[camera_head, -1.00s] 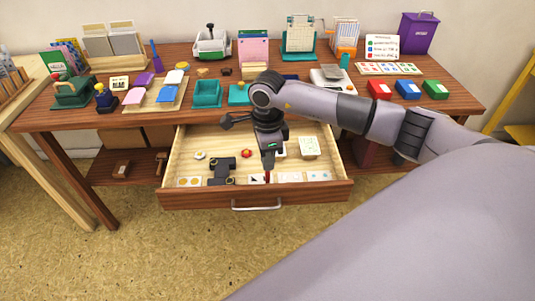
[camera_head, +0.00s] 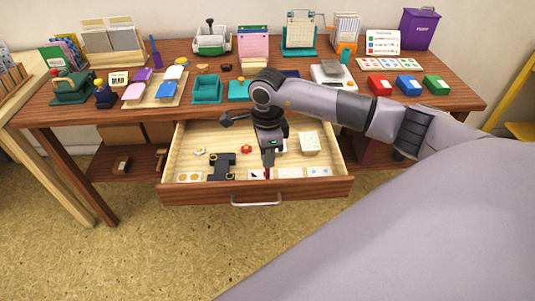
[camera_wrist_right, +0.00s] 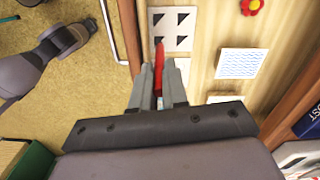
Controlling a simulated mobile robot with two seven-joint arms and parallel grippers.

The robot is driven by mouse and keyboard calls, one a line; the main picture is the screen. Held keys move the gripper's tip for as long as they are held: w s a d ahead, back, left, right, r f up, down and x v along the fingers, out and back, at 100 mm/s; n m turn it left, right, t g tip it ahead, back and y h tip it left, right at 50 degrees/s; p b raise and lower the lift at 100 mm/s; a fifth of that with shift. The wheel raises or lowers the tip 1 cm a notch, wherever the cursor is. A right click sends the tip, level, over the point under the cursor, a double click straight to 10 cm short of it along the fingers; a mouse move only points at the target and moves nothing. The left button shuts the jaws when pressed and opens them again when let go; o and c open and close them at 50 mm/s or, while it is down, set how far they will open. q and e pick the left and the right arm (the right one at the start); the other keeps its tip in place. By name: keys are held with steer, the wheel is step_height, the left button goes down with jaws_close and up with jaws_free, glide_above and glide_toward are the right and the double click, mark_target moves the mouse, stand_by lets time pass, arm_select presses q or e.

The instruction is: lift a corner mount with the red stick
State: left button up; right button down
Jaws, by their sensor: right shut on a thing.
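My right gripper (camera_head: 268,161) is over the front part of the open drawer, pointing down. In the right wrist view it (camera_wrist_right: 158,80) is shut on the red stick (camera_wrist_right: 159,56), whose tip reaches past the fingers. The stick (camera_head: 267,173) shows as a small red bit in the head view. A white card with black triangular corner mounts (camera_wrist_right: 184,20) lies on the drawer floor close to the tip. The stick and fingers cover part of the card. I cannot tell whether the tip touches a mount. My left gripper is not in view.
The drawer's front wall (camera_head: 232,193) is close to the gripper. A dark bracket-shaped object (camera_head: 221,163), a red flower (camera_head: 246,149) and a patterned white block (camera_head: 309,142) are in the drawer. The tabletop above holds ink pads (camera_head: 408,86) and many other items.

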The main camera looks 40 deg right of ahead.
steer(key=shift+f+b, duration=0.4)
steer(key=shift+f, duration=0.1)
stand_by(1.2)
steer(key=shift+r+p, duration=2.4)
steer(key=shift+r, duration=1.2)
